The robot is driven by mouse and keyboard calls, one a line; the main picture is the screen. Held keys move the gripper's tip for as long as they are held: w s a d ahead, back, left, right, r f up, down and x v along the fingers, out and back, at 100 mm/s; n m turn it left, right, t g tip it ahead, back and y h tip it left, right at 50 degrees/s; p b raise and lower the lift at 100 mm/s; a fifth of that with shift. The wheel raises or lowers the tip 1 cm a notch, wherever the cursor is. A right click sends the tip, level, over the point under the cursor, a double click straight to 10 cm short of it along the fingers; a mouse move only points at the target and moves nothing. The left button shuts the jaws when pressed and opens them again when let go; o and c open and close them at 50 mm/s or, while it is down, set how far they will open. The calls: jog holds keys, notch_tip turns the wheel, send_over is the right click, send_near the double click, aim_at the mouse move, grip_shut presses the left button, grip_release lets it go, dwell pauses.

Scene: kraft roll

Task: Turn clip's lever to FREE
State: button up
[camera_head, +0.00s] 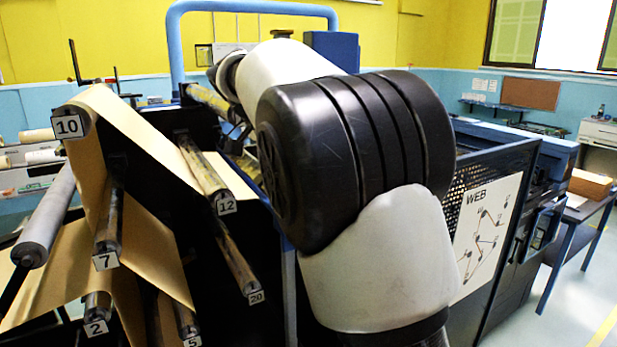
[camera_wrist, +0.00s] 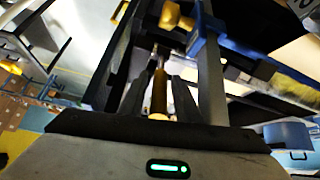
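In the wrist view the two dark fingers of my gripper (camera_wrist: 159,90) stand apart. A brass-coloured rod or handle (camera_wrist: 159,92) shows between them, with a gap on each side; I cannot tell how deep it lies or whether it is the clip's lever. Above it in the picture, a yellow knob (camera_wrist: 177,17) sits by a blue bar (camera_wrist: 205,45). No FREE marking can be read. In the head view my own arm hides my gripper and the part of the machine it reaches.
Brown kraft web (camera_head: 140,130) runs over numbered rollers, including roller 12 (camera_head: 205,172) and roller 20 (camera_head: 238,262). A blue tube frame (camera_head: 250,7) arches behind my arm. A WEB diagram panel (camera_head: 485,235) is on the right. Open floor (camera_head: 570,300) lies at the far right.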

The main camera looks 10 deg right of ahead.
jog(key=shift+o, duration=0.2)
jog(key=p+v, duration=0.2)
jog(key=v, duration=1.5)
jog(key=shift+r, duration=0.2)
jog(key=shift+c, duration=0.2)
